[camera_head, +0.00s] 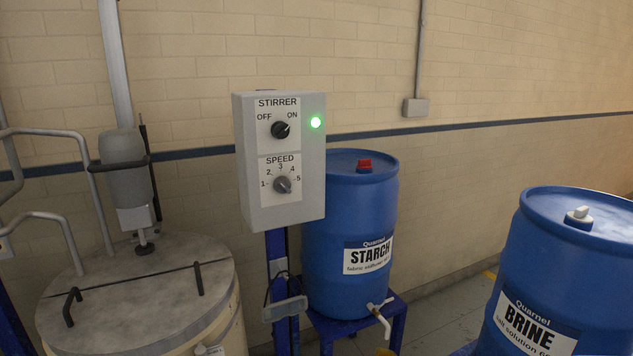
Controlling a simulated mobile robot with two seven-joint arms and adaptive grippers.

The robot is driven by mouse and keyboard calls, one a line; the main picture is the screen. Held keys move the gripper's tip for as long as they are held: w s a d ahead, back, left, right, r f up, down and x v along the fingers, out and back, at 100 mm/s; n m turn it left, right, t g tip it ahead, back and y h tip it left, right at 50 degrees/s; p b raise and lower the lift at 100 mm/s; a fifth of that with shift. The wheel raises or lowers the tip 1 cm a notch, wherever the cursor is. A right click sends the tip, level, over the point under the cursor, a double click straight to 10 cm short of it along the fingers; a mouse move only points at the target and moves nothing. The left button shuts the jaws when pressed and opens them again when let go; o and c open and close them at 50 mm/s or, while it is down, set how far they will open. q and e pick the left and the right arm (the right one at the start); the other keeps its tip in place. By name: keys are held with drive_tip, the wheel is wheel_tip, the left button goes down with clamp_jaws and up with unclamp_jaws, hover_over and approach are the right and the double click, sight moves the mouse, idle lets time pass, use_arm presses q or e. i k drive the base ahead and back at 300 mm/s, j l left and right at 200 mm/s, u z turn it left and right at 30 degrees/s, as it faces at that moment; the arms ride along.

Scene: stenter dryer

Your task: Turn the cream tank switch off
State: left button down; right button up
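A grey control box (251,158) stands on a blue post in the middle of the view, right of the cream tank (232,322). Its upper black knob (280,130) is the STIRRER switch, labelled OFF on the left and ON on the right. The knob's pointer is turned to the right, toward ON. A green lamp (316,123) beside it is lit. Neither of my grippers is in view.
A blue STARCH drum (330,240) with a red cap stands on a blue stand just behind the box to the right. A blue BRINE drum (545,255) stands at the right edge. Bent grey pipes (62,135) rise at the left. Space in front of the box looks clear.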

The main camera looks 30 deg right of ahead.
sight(280, 129)
drive_tip(key=z, duration=0.9)
